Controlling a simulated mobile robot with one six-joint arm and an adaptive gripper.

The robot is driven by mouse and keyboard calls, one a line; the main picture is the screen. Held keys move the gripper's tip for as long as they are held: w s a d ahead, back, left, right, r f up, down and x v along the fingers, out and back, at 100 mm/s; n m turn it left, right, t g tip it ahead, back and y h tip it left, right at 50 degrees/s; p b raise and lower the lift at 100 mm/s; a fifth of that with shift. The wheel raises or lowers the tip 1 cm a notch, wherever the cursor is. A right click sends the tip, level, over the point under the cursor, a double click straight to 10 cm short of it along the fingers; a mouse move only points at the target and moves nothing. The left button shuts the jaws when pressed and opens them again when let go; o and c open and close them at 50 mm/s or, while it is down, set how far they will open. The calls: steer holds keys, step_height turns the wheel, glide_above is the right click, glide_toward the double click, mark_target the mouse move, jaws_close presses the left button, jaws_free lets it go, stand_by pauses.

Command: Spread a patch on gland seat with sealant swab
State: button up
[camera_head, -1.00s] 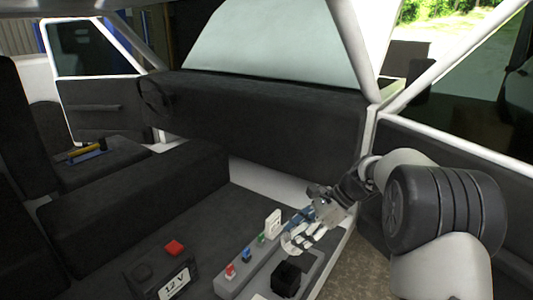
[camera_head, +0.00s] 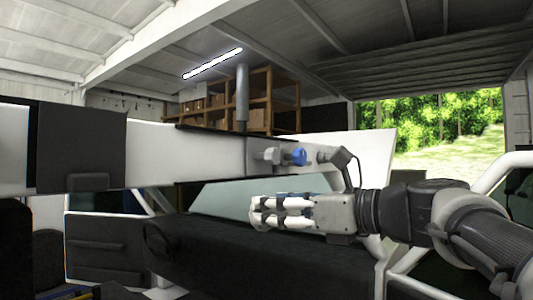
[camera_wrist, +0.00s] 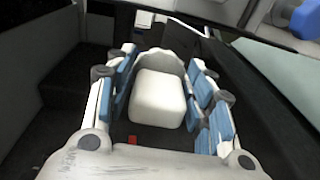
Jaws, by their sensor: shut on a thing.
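My gripper (camera_head: 262,212) is raised in the head view, level and pointing left, in front of the windscreen opening. In the wrist view its blue-padded fingers (camera_wrist: 163,62) are closed around a rounded white block (camera_wrist: 158,98), which I take to be the sealant swab. The swab cannot be made out in the head view. The blue part also shows at the wrist view's top right (camera_wrist: 306,18). I cannot tell which surface is the gland seat.
A long white beam (camera_head: 190,148) with a dark panel (camera_head: 80,148) crosses the head view at roof height. A grey post (camera_head: 242,95) rises behind it. The dark dashboard (camera_head: 270,245) lies below my gripper. Wooden shelves (camera_head: 262,118) stand behind.

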steer(key=shift+n+y, duration=0.4)
steer(key=shift+y, duration=0.4)
steer(key=s+r, duration=0.1)
steer(key=r, duration=0.2)
steer(key=s+a+r+p, duration=0.1)
steer(key=s+r, duration=0.1)
steer(key=r, duration=0.1)
steer(key=s+r, duration=0.1)
steer(key=r, duration=0.2)
steer(key=shift+s+a+r, duration=0.25)
steer(key=shift+s+a, duration=0.05)
steer(key=shift+s, duration=0.05)
steer(key=shift+p, duration=0.35)
steer(key=s+a, duration=0.3)
steer(key=a, duration=0.4)
steer(key=shift+s+a+p, duration=0.15)
steer(key=shift+a+p, duration=0.15)
steer(key=shift+p, duration=0.05)
steer(key=shift+s, duration=0.15)
steer(key=o, duration=1)
steer(key=c, duration=1)
